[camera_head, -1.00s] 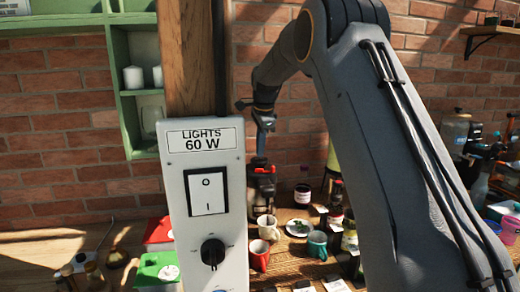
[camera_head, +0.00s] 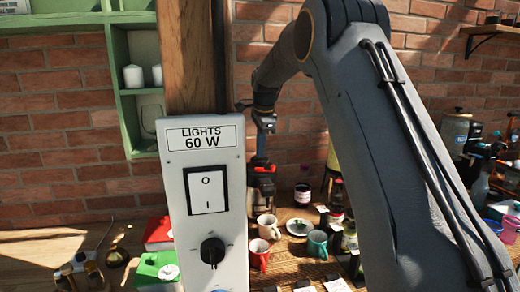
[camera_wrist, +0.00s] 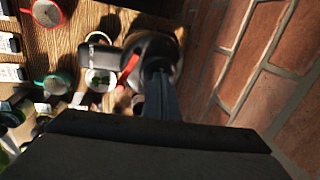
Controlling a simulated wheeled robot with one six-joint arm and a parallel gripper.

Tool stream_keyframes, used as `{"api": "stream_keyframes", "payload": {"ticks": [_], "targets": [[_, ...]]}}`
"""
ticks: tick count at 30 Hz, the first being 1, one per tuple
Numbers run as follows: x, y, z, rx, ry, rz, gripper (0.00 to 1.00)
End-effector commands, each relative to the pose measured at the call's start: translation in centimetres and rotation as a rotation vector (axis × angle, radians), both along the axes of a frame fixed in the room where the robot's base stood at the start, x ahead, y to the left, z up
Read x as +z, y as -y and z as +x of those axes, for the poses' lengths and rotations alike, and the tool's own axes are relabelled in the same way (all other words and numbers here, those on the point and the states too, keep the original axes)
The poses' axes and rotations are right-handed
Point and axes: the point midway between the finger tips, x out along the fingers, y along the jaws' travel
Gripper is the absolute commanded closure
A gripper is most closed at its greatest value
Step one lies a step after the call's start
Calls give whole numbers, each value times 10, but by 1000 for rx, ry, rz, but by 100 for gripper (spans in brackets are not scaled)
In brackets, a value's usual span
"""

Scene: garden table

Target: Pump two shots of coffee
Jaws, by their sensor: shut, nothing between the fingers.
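A dark coffee pump pot (camera_head: 262,188) with a red part near its top stands on the wooden table against the brick wall. In the wrist view its round dark top (camera_wrist: 150,52) with a red lever-like strip lies under my fingers. My gripper (camera_head: 261,155) points down right at the top of the pot, its narrow fingers shut with nothing between them. It also shows in the wrist view (camera_wrist: 160,80). I cannot tell whether the fingertips touch the top. A white mug (camera_head: 268,226), a red mug (camera_head: 259,255) and a teal mug (camera_head: 317,244) stand in front of the pot.
A light-switch panel (camera_head: 207,215) on a wooden post stands close in the foreground, left of the pot. A plate with greens (camera_head: 298,227) and a dark jar (camera_head: 302,194) are to the pot's right. My arm covers the right middle of the head view.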

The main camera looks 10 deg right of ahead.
Motion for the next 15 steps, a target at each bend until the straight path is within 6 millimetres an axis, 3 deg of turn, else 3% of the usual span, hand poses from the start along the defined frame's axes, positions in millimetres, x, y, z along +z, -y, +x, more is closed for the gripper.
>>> {"api": "stream_keyframes", "payload": {"ticks": [15], "targets": [[-12,0,0,0,0,0,100]]}}
